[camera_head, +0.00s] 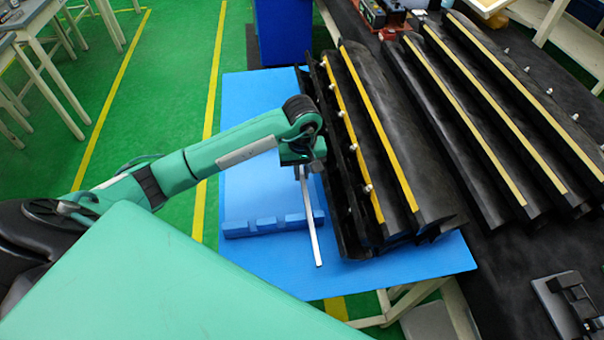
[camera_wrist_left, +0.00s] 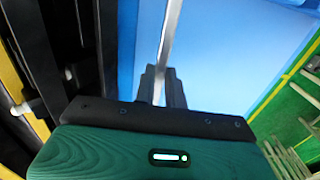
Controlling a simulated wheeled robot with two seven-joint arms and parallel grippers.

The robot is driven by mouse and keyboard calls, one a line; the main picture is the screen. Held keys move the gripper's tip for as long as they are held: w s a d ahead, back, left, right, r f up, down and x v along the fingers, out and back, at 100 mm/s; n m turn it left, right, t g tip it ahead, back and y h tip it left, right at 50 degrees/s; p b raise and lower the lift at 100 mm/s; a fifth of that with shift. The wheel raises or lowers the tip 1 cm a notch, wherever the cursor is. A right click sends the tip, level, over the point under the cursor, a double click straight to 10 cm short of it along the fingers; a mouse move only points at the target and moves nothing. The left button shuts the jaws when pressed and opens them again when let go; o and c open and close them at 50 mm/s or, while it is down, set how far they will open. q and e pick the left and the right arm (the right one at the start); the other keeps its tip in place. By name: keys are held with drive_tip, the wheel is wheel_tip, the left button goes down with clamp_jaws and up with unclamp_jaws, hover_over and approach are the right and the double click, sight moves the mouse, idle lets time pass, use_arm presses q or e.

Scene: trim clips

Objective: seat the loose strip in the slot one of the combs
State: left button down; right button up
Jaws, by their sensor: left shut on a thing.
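The loose strip (camera_head: 312,232) is a thin, straight, silvery bar. My left gripper (camera_head: 302,165) is shut on it near its far end, and the strip reaches from there toward the front of the blue table. In the left wrist view the strip (camera_wrist_left: 170,35) runs up and away from my left gripper (camera_wrist_left: 160,82). A blue comb (camera_head: 265,226) with several notches lies on the table. The strip crosses its right part; I cannot tell whether it lies in a slot or above it. No second comb can be made out. My right gripper is out of view.
Black panels with yellow strips (camera_head: 375,130) and a row of pale clips stand close to the right of my left gripper. The blue table (camera_head: 265,100) is bare at left and front. More such panels (camera_head: 490,120) lie on a black surface further right.

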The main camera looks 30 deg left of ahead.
use_arm(q)
wheel_tip(320, 180, down, 2)
drive_tip(key=shift+f, duration=0.1)
drive_tip(key=shift+f, duration=0.2)
drive_tip(key=c, duration=1.5)
unclamp_jaws()
drive_tip(key=shift+o, duration=0.2)
